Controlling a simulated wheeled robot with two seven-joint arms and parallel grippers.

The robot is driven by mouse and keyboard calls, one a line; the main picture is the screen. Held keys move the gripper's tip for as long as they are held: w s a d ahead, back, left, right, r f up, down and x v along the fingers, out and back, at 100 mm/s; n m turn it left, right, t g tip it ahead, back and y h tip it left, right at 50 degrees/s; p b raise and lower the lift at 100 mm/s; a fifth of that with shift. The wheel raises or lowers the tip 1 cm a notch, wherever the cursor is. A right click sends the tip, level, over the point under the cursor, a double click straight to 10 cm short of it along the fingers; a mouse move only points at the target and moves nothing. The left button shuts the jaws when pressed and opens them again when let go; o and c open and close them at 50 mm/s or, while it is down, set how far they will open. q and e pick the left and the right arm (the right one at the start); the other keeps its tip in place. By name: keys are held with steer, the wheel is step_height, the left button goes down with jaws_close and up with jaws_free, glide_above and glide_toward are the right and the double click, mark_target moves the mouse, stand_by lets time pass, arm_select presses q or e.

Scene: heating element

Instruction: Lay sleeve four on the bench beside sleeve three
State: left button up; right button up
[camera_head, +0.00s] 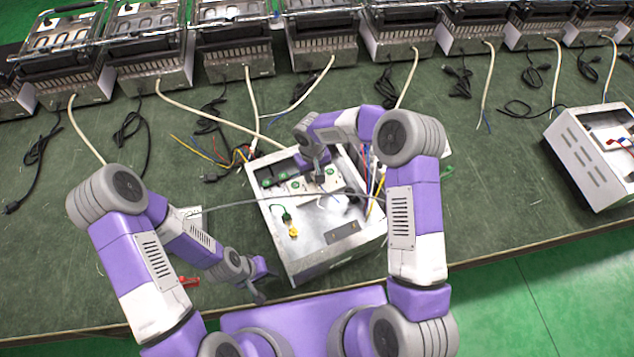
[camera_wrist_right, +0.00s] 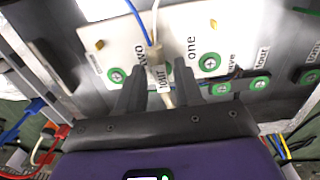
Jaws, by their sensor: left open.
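The open metal box (camera_head: 335,250) stands tilted on the green bench, with a white terminal plate and green screw terminals inside. A white sleeve (camera_wrist_right: 160,78) marked "four" hangs on a wire in front of the plate. My right gripper (camera_wrist_right: 160,82) reaches into the box, its two fingers either side of this sleeve with a gap showing; it also shows in the head view (camera_head: 318,178). My left gripper (camera_head: 264,281) is open and empty beside the box's lower left corner. Sleeve three cannot be made out.
A small red piece (camera_head: 188,282) lies left of my left gripper. Loose coloured wires (camera_head: 222,155) lie behind the box. A second box (camera_head: 588,165) stands at the right. Several metal heaters (camera_head: 232,45) line the back.

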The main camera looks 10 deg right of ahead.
jaws_close()
